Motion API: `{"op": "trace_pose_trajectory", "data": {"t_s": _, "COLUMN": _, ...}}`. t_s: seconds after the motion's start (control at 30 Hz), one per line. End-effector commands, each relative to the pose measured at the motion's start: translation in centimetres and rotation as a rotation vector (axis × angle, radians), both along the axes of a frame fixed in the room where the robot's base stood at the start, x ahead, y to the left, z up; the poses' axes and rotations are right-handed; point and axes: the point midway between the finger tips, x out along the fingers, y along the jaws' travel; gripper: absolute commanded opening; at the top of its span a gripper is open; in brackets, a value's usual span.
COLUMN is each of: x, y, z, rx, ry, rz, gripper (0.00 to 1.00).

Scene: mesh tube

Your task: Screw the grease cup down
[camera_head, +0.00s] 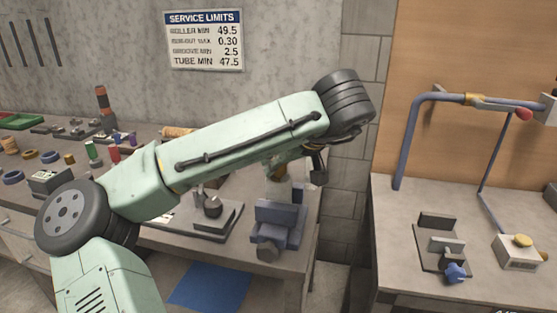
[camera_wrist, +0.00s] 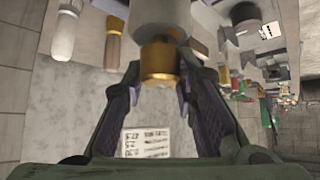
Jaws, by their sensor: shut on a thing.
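A brass-coloured cap, which looks like the grease cup (camera_wrist: 159,62), sits against the end of a pale grey cylinder (camera_wrist: 158,20) in the wrist view. My gripper (camera_wrist: 160,78) has its two dark fingers on either side of the cup and is shut on it. The cup looks in line with the cylinder; how far it is threaded on cannot be told. In the head view, my gripper (camera_head: 312,165) is mostly hidden behind my arm. Below it a blue-grey vise (camera_head: 280,222) at the bench's right end holds an upright tan piece (camera_head: 279,188).
A plate with a dark knobbed fixture (camera_head: 212,208) stands left of the vise. Several small parts lie along the left bench (camera_head: 150,232). A second bench (camera_head: 390,215) across a gap carries a blue pipe frame (camera_head: 408,140) and small fixtures (camera_head: 445,250).

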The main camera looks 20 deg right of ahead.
Motion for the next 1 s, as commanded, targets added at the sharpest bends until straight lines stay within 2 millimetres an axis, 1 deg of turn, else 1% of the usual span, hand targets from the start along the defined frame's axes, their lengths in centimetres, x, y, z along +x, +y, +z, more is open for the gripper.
{"op": "trace_pose_trajectory", "data": {"t_s": 0.23, "x": 0.00, "y": -0.01, "z": -0.07, "rx": -0.002, "ry": 0.001, "rz": -0.008, "gripper": 0.00}}
{"op": "trace_pose_trajectory", "data": {"t_s": 0.47, "x": 0.02, "y": 0.01, "z": -0.25, "rx": -0.003, "ry": 0.001, "rz": -0.068, "gripper": 0.00}}
{"op": "trace_pose_trajectory", "data": {"t_s": 0.67, "x": 0.06, "y": 0.04, "z": -0.43, "rx": -0.006, "ry": 0.004, "rz": -0.197, "gripper": 0.00}}
{"op": "trace_pose_trajectory", "data": {"t_s": 1.0, "x": 0.05, "y": -0.03, "z": -0.18, "rx": -0.008, "ry": 0.003, "rz": -0.513, "gripper": 0.00}}
